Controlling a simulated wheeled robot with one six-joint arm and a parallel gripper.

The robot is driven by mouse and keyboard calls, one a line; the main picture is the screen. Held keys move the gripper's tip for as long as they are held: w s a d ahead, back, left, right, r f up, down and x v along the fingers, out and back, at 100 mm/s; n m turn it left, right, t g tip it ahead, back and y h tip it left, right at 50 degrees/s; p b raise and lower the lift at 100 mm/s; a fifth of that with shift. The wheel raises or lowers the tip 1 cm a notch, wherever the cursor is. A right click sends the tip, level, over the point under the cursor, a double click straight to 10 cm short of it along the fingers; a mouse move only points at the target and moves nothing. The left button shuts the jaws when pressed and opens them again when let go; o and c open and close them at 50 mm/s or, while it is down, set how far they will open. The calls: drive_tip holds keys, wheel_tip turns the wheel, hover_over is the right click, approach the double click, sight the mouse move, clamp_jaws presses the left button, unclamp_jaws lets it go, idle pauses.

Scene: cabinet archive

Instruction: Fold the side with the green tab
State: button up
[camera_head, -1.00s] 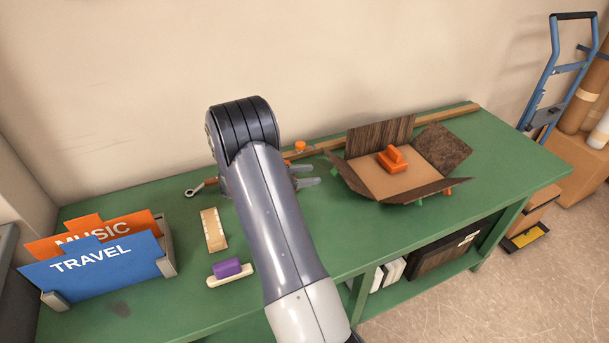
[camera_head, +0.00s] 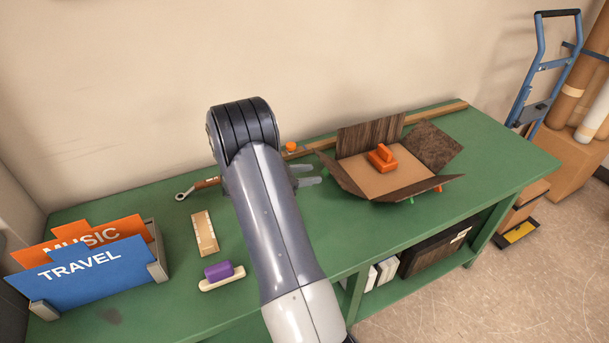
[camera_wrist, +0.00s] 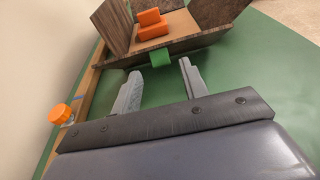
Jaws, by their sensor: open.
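An open box with brown wood-patterned flaps (camera_head: 370,133) and a tan inside (camera_head: 398,180) sits on the green table, its flaps spread outward. An orange block-shaped object (camera_head: 382,158) rests inside it. A green tab (camera_wrist: 161,58) hangs from the box's nearest flap in the wrist view, ahead of my fingers. In the head view a small green piece (camera_head: 411,200) shows under the front flap, and an orange tab (camera_head: 438,188) is to its right. My gripper (camera_head: 306,175) is open and empty, left of the box. Its two fingers (camera_wrist: 160,82) point toward the green tab without touching it.
A long wooden strip (camera_head: 435,112) runs along the table's back, with an orange cap (camera_head: 291,146) near it. Green table is clear right of the box.

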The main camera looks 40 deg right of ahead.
sight(325, 172)
drive_tip(key=shift+b+x, duration=0.3)
drive_tip(key=shift+x, duration=1.4)
drive_tip(key=c, duration=0.7)
